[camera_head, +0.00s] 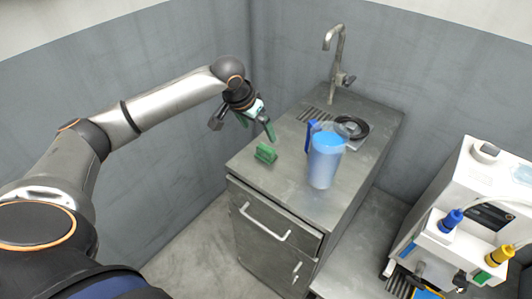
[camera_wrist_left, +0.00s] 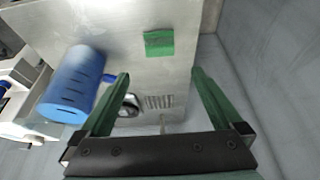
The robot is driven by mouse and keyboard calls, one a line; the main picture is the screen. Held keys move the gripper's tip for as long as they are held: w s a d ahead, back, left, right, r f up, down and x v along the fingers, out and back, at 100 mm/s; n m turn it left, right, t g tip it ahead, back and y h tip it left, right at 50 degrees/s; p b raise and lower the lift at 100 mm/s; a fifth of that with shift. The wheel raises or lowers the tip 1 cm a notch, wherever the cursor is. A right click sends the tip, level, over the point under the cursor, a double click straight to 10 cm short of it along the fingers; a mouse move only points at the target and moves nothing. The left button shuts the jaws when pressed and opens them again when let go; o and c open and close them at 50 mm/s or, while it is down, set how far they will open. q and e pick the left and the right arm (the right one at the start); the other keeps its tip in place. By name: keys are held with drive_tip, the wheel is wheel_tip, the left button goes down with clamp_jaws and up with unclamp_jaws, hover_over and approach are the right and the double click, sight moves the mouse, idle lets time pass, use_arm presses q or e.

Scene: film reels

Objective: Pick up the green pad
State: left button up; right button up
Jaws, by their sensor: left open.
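The green pad (camera_head: 266,154) lies on the metal counter near its left front edge in the head view. It also shows in the left wrist view (camera_wrist_left: 159,43), beyond the fingertips and roughly between their lines. My left gripper (camera_head: 258,128) is open and empty, above the counter's left edge and a little behind the pad, not touching it. Its two green fingers (camera_wrist_left: 160,75) stand wide apart in the wrist view. My right gripper is not in view.
A blue-filled pitcher (camera_head: 325,158) with a blue handle stands right of the pad. Behind it are a dark ring-shaped item (camera_head: 352,127) and a tap (camera_head: 337,60). Walls close off the counter's left and back. A white machine (camera_head: 470,215) stands at right.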

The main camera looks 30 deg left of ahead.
sight(267, 147)
use_arm(q)
drive_tip(key=x, duration=1.1)
drive_tip(key=shift+f+b, duration=0.3)
drive_tip(key=shift+b, duration=0.1)
drive_tip(key=c, duration=1.3)
